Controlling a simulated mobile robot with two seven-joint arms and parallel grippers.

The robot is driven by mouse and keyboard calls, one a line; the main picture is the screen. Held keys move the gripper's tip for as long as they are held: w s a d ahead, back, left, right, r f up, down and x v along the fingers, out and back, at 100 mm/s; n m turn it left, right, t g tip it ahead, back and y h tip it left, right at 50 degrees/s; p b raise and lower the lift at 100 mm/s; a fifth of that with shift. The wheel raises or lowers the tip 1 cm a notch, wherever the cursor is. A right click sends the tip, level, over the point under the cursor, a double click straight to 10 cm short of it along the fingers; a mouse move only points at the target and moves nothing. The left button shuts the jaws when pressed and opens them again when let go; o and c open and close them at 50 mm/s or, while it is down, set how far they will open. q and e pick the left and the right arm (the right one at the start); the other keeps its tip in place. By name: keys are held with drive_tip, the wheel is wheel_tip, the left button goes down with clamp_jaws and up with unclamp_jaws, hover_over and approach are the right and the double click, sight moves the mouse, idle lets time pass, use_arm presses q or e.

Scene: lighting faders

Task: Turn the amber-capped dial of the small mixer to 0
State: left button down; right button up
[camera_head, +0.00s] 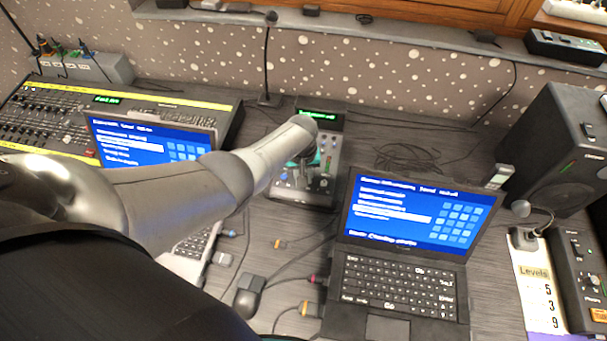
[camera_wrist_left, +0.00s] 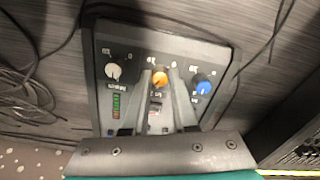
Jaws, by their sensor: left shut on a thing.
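The small mixer (camera_head: 322,188) stands on the desk between the two laptops, with a lit green display at its back. In the left wrist view its panel (camera_wrist_left: 115,50) shows three dials in a row: a white-capped dial (camera_wrist_left: 113,70), the amber-capped dial (camera_wrist_left: 160,78) and a blue-capped dial (camera_wrist_left: 204,88). My left gripper (camera_wrist_left: 161,88) is shut on the amber-capped dial, one finger on each side of it. In the head view my left gripper (camera_head: 303,166) reaches down onto the mixer, and my arm hides part of it. The dial's exact setting is too small to read. My right gripper is not in view.
A black laptop (camera_head: 395,280) stands right of the mixer, and another laptop (camera_head: 150,140) lies partly behind my left arm. A large mixing desk (camera_head: 40,115) is at left. A speaker (camera_head: 560,150) and a "Levels" sheet (camera_head: 537,300) are at right. Loose cables and a mouse (camera_head: 248,296) lie about.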

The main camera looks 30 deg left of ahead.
use_arm(q)
drive_tip(key=n, duration=0.4)
drive_tip(key=shift+n+p, duration=0.3)
drive_tip(key=shift+p, duration=0.05)
drive_tip(key=n, duration=0.4)
drive_tip(key=shift+n, duration=0.3)
drive_tip(key=n, duration=0.4)
drive_tip(key=shift+n, duration=0.3)
drive_tip(key=n, duration=1.3)
drive_tip(key=shift+n+b, duration=0.3)
drive_tip(key=shift+b, duration=0.05)
drive_tip(key=shift+f+n+b, duration=0.1)
drive_tip(key=shift+n+b, duration=0.4)
drive_tip(key=shift+n, duration=0.7)
drive_tip(key=shift+n+b, duration=1)
drive_tip(key=shift+n, duration=0.3)
drive_tip(key=shift+a, duration=0.1)
